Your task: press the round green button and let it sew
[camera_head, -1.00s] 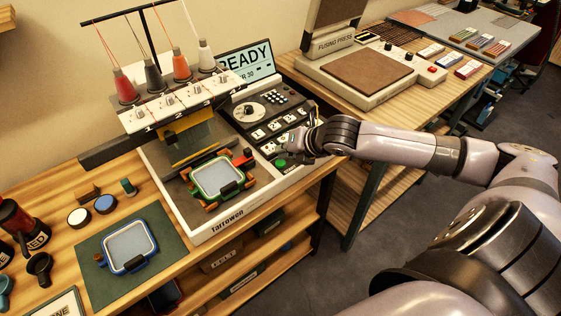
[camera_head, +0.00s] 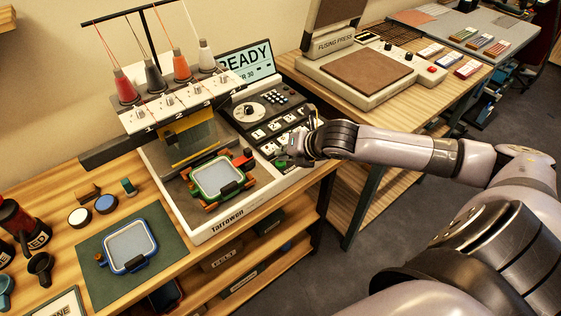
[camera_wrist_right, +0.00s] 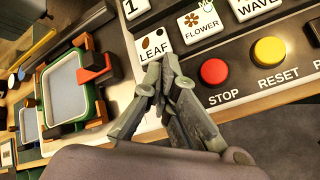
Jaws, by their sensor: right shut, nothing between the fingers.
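The embroidery machine (camera_head: 205,225) stands on the wooden table with a green hoop (camera_head: 211,178) mounted under its needle head. Its screen (camera_head: 245,62) reads READY. The round green button (camera_head: 280,163) shows only in part at the panel's front edge, next to the fingers. My right gripper (camera_head: 288,156) is shut and empty, fingers pointing down at the panel. In the right wrist view its fingertips (camera_wrist_right: 171,76) are just below the LEAF key (camera_wrist_right: 153,46) and hide the green button. I cannot tell whether they touch it. My left gripper is out of view.
A red STOP button (camera_wrist_right: 214,71) and a yellow RESET button (camera_wrist_right: 269,51) lie to the right of my fingers in the wrist view. A blue hoop (camera_head: 128,246) lies on a green mat at left. A fusing press (camera_head: 362,80) stands on the table behind.

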